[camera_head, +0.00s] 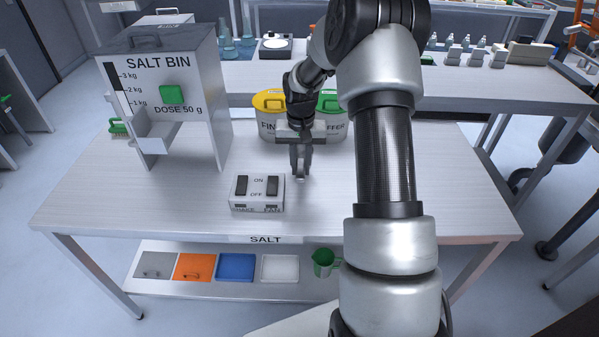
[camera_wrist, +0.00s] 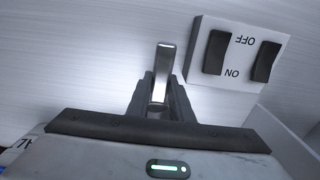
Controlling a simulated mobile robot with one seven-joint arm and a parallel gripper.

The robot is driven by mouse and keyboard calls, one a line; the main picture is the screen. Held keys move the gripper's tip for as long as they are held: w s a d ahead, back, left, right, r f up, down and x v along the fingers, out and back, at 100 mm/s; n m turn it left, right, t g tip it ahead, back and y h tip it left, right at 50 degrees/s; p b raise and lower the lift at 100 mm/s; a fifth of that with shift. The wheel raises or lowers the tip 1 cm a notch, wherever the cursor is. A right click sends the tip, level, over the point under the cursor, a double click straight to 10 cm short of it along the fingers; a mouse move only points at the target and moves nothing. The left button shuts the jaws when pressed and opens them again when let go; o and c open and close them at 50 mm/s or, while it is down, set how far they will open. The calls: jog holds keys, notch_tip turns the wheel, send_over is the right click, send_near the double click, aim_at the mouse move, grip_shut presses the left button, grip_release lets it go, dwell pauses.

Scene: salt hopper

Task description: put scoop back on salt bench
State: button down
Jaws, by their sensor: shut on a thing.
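My gripper (camera_head: 300,176) is over the middle of the salt bench (camera_head: 330,205), to the right of the switch box. In the wrist view, my gripper (camera_wrist: 160,105) is shut on a narrow metallic piece (camera_wrist: 164,62), which looks like the scoop's handle. The rest of the scoop is hidden or too small to make out. The piece is close to the bench top; I cannot tell whether it touches it. The bench top also fills much of the wrist view (camera_wrist: 80,60).
A switch box (camera_head: 257,193) marked SHAKE and FAN stands just left of my gripper. The salt bin (camera_head: 165,65) is at the back left. Two tubs with a yellow lid (camera_head: 270,100) and a green lid (camera_head: 330,101) stand behind my gripper. The bench's right side is clear.

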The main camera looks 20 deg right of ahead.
jog(key=shift+f, duration=1.3)
jog(key=shift+f, duration=0.2)
jog(key=c, duration=1.6)
grip_release()
jog(key=shift+r, duration=0.1)
